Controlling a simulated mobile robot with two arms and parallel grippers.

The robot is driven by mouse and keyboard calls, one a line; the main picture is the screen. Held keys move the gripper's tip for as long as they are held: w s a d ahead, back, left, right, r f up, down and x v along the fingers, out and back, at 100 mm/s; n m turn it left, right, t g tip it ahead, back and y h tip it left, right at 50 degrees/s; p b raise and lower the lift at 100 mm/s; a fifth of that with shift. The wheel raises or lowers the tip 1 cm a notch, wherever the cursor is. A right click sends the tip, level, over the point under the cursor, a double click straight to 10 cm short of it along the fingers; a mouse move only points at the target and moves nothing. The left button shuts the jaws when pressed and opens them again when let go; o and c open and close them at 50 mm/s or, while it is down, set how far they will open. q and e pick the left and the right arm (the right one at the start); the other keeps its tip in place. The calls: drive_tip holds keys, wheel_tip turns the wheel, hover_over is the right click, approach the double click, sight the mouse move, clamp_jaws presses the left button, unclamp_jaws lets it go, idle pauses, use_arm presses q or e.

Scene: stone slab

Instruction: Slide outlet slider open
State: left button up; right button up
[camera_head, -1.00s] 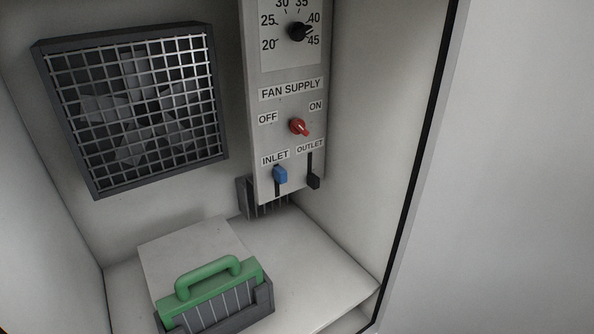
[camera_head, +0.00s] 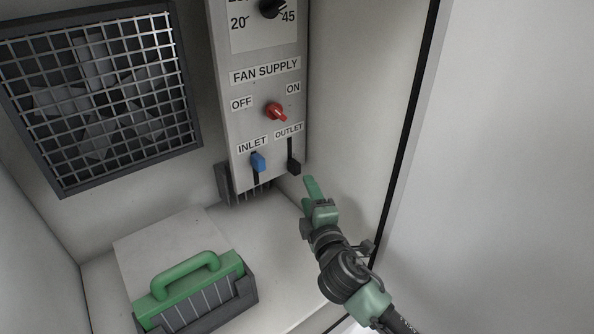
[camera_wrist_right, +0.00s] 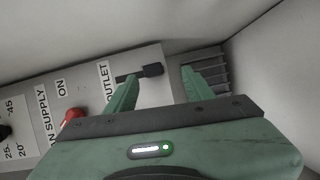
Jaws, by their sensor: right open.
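The outlet slider (camera_head: 294,167) is a small black knob at the bottom end of its vertical slot, under the OUTLET label on the grey control panel (camera_head: 233,110). In the right wrist view the slider (camera_wrist_right: 153,70) shows ahead of and between the fingers. My right gripper (camera_head: 309,192) is green and just below and to the right of the slider in the head view, apart from it. In the right wrist view the right gripper (camera_wrist_right: 160,88) is open, with nothing between its two fingers. My left gripper is not in view.
A blue inlet slider (camera_head: 258,162) sits left of the outlet slider, with a red fan switch (camera_head: 276,112) above. A caged fan (camera_head: 100,100) is on the back wall. A green-handled block (camera_head: 190,290) stands on the floor. The cabinet's right wall (camera_head: 365,90) is close to my right arm.

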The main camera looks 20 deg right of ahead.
sight(298, 172)
drive_tip(key=shift+n+y, duration=0.3)
drive_tip(key=shift+n, duration=0.2)
drive_tip(key=w, duration=0.5)
drive_tip(key=w+r+p, duration=0.1)
drive_tip(key=w, duration=0.2)
drive_tip(key=shift+w+a, duration=0.1)
drive_tip(key=shift+w, duration=0.15)
clamp_jaws()
drive_tip(key=shift+f, duration=0.1)
idle(0.5)
